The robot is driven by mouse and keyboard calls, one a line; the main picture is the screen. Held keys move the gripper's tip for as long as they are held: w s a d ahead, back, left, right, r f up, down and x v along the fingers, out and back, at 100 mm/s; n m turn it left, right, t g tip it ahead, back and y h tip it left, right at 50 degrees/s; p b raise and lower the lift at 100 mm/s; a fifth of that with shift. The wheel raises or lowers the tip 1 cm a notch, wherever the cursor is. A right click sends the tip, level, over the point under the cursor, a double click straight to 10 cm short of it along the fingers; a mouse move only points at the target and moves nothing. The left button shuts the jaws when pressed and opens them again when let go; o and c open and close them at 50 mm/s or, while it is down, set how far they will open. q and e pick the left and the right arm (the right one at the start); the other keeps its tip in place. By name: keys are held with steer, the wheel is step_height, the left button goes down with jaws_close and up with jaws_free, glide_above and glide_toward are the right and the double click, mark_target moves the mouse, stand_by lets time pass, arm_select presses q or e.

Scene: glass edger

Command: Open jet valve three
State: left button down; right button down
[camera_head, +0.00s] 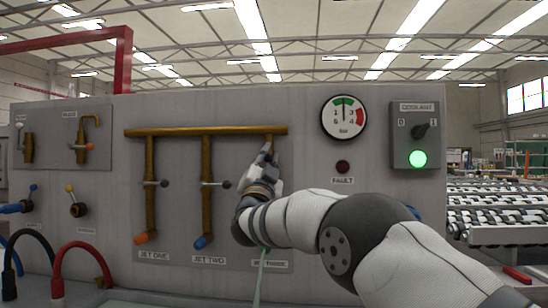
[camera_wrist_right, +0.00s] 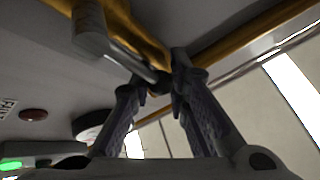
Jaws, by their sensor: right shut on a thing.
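The jet three pipe (camera_head: 268,142) drops from the right end of the brass manifold (camera_head: 200,131); my arm hides its lower part. My right gripper (camera_head: 266,160) is at this pipe. In the right wrist view my right gripper (camera_wrist_right: 160,88) has its fingers closed around the dark end of a grey valve lever (camera_wrist_right: 120,55) next to a brass pipe. The lever's exact angle is hard to tell. My left gripper is not in view.
The jet one lever (camera_head: 155,184) and jet two lever (camera_head: 216,184) lie crosswise to their pipes, to the left. A pressure gauge (camera_head: 344,117), a fault lamp (camera_head: 343,167) and a coolant switch box (camera_head: 416,136) with a lit green lamp are to the right.

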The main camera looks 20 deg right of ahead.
steer(key=shift+w+a+n+y, duration=0.15)
steer(key=shift+a+n+y, duration=0.2)
steer(key=shift+n, duration=0.35)
steer(key=c, duration=1.5)
jaws_free()
steer(key=shift+d, duration=0.1)
steer(key=v, duration=1.2)
steer(key=shift+f, duration=0.1)
